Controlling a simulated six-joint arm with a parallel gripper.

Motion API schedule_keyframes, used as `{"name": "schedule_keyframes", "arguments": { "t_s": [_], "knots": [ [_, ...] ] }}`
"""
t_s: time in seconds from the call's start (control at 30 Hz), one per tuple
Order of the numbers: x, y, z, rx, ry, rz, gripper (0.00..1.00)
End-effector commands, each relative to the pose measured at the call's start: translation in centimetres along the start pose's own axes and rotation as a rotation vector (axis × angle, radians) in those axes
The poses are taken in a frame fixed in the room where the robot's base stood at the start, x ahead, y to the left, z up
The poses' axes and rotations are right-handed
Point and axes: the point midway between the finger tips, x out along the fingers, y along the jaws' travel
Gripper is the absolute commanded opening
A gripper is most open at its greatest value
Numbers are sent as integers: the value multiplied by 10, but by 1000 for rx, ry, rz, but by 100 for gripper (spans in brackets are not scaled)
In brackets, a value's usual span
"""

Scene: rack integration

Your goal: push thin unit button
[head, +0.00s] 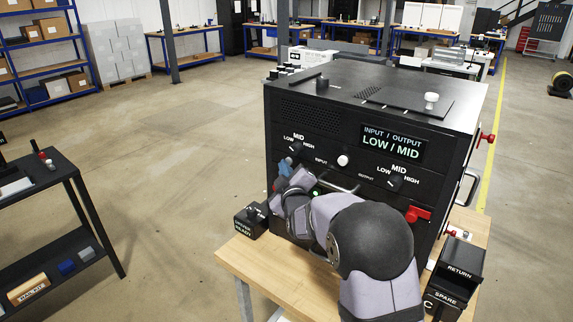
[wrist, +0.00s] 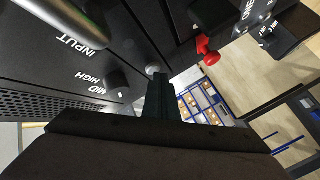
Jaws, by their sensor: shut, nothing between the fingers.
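The black rack cabinet (head: 305,150) stands on a wooden-topped bench, with a lit display (head: 392,143) reading "INPUT / OUTPUT LOW / MID". My gripper (wrist: 160,85) is shut and empty, its dark fingers close to the cabinet's front in the wrist view. A small pale round button-like part (wrist: 152,70) shows just past the fingertips; I cannot tell whether they touch it. My arm covers the cabinet's lower left front in the head view, so any thin unit there is mostly hidden. A white round knob (head: 343,160) sits between two selector dials, the left dial (head: 296,147) and right dial (head: 394,183).
A red lever (head: 418,214) is at the lower right front; a red part (wrist: 207,50) also shows near my fingers in the wrist view. A metal handle (wrist: 75,25) juts out close by. Small boxes flank the cabinet, including a black return bin (head: 460,262).

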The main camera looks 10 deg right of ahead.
Motion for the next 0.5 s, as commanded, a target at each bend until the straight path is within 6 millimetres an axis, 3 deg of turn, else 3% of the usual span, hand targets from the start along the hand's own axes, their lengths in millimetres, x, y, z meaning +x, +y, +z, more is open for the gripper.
{"name": "schedule_keyframes", "arguments": {
  "t_s": [0.5],
  "knots": [
    [-5,-4,-2,1,-1,1,0]
  ]
}}
